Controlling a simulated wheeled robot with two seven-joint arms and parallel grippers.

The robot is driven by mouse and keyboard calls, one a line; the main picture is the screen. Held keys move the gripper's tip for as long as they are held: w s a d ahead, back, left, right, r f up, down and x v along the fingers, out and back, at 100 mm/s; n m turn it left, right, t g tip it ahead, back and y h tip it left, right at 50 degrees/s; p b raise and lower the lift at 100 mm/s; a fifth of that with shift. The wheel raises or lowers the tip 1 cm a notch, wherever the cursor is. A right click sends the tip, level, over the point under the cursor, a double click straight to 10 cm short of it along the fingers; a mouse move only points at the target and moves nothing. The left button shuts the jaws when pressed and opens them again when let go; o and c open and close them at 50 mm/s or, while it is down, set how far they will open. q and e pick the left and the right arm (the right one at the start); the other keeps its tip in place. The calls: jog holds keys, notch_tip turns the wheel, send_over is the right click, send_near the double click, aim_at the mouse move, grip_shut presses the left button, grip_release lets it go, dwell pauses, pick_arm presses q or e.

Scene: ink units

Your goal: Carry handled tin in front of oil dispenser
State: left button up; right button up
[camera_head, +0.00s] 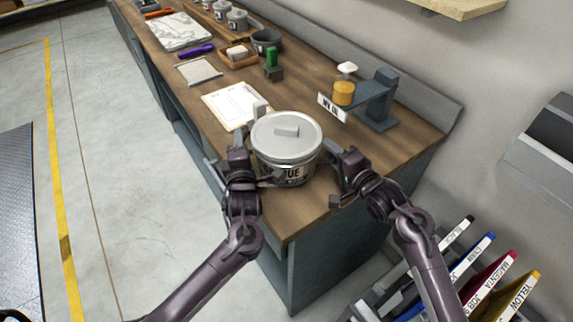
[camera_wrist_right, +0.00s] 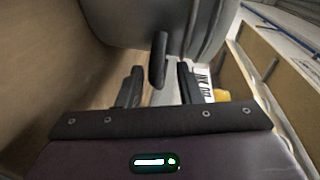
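The handled tin (camera_head: 284,160) is a large grey lidded pot with a dark-lettered label, upright on the near end of the wooden counter. My left gripper (camera_head: 257,160) is at its left side with fingers spread; whether a handle lies between them is hidden. My right gripper (camera_head: 334,174) is at its right side. In the right wrist view, this gripper (camera_wrist_right: 158,88) is open, with the tin's dark side handle (camera_wrist_right: 158,60) between and just ahead of its fingers, apparently not gripped. The oil dispenser (camera_head: 378,98) is a grey stand with an amber container, behind and right of the tin.
A sign (camera_head: 332,107) stands at the dispenser's left. A paper sheet (camera_head: 232,103) lies behind and left of the tin. A green-topped item (camera_head: 273,66) and a wooden tray (camera_head: 238,57) sit farther back. The counter (camera_head: 310,208) ends close in front of the tin.

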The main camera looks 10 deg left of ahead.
pick_arm(q)
jog(key=shift+f, duration=0.1)
pick_arm(e)
jog(key=shift+w, duration=0.1)
pick_arm(q)
jog(key=v, duration=1.2)
pick_arm(e)
jog(key=v, duration=1.2)
jog(key=shift+f, duration=0.1)
